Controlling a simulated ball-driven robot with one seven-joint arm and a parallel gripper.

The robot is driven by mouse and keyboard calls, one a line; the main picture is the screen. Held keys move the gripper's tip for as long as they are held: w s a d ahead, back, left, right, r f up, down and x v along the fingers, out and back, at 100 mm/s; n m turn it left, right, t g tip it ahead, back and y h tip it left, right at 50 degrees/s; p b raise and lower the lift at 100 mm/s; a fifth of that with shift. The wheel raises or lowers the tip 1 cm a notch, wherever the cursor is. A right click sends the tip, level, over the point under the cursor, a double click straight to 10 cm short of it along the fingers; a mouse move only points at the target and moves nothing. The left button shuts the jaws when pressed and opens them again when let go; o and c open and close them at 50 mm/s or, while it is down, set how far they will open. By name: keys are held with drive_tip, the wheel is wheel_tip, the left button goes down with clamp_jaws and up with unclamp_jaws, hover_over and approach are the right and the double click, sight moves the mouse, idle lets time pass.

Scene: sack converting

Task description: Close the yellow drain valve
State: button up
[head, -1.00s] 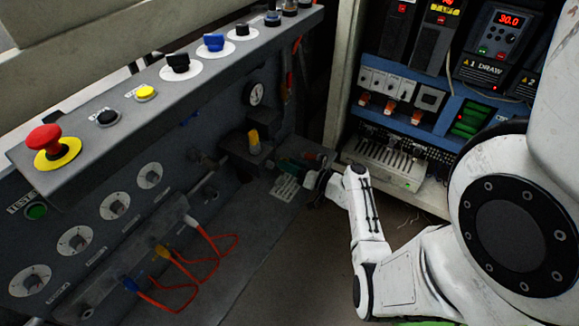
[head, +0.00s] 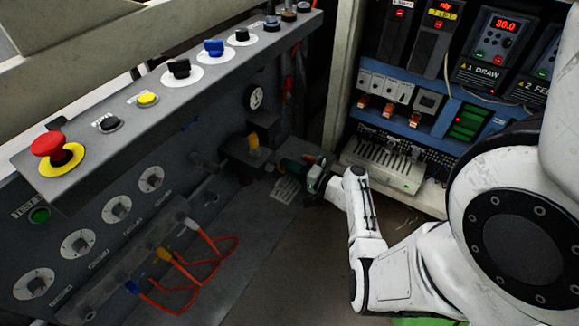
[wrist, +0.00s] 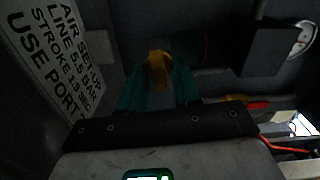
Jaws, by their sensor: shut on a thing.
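The yellow drain valve handle (wrist: 158,70) shows in the wrist view between the two teal fingers of my gripper (wrist: 158,88), which are shut on it. The fingers partly cover its sides, and the valve body behind it is dark. In the head view my gripper (head: 284,163) reaches left to the low back corner of the panel, beside a dark block. A yellow piece (head: 253,141) stands at that block, close to the fingertips. I cannot tell from the head view whether it is the same handle.
A round gauge (head: 255,97) is above the block. A printed air set-up label (wrist: 48,55) lies beside the gripper. Orange cables (head: 210,255) loop at the panel's foot. An electrical cabinet (head: 435,120) stands on the right. The floor in front is clear.

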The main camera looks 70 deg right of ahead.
drive_tip(key=shift+f+m, duration=0.1)
drive_tip(key=shift+m, duration=0.9)
drive_tip(key=o, duration=0.7)
drive_tip(key=p+v, duration=0.2)
drive_tip(key=v, duration=0.9)
drive_tip(key=shift+d+f, duration=0.1)
